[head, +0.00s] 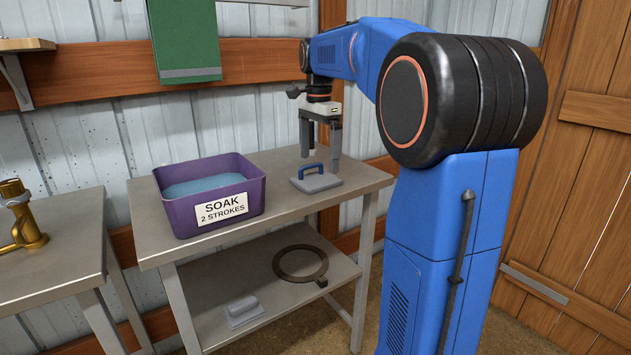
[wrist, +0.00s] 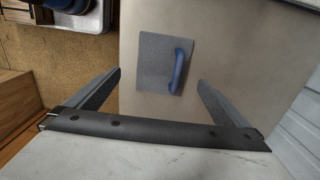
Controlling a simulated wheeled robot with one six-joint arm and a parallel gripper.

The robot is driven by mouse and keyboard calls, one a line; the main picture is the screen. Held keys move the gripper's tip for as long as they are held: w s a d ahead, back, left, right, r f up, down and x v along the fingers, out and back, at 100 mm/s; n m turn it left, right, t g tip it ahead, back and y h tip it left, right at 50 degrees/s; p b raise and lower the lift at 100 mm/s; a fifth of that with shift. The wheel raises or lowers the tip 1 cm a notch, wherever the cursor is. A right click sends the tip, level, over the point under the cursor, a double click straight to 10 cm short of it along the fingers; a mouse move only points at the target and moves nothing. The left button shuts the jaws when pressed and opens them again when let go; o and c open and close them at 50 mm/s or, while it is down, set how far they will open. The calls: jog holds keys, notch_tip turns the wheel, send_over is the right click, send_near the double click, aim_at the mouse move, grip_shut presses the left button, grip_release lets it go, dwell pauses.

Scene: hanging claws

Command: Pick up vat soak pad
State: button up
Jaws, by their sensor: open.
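A grey square pad (head: 325,184) with a blue handle (head: 312,168) lies flat on the tabletop, right of the purple vat. The pad also shows in the wrist view (wrist: 153,62), with its blue handle (wrist: 179,70) right of the pad's middle. My gripper (head: 320,156) points down above the pad, its jaws apart and empty. In the wrist view, my two fingers (wrist: 159,78) spread to either side of the pad, and the handle lies between them, nearer the right finger. A purple vat (head: 178,215) with bluish liquid and a "SOAK 2 STROKES" label stands on the same table.
The lower shelf (head: 210,290) holds a dark ring (head: 322,278) and a pale handled pad (head: 243,318). A brass fitting (head: 27,237) stands on another table at left. A green cloth (head: 184,40) hangs on the wall. Bare tabletop surrounds the pad.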

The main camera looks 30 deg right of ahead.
aim_at(316, 179)
jog(key=shift+w+a+f, duration=0.1)
jog(key=shift+a+f, duration=0.05)
jog(key=shift+f, duration=1.25)
jog(key=shift+w+a+f, duration=0.1)
jog(key=shift+f, duration=1.25)
jog(key=c, duration=1.2)
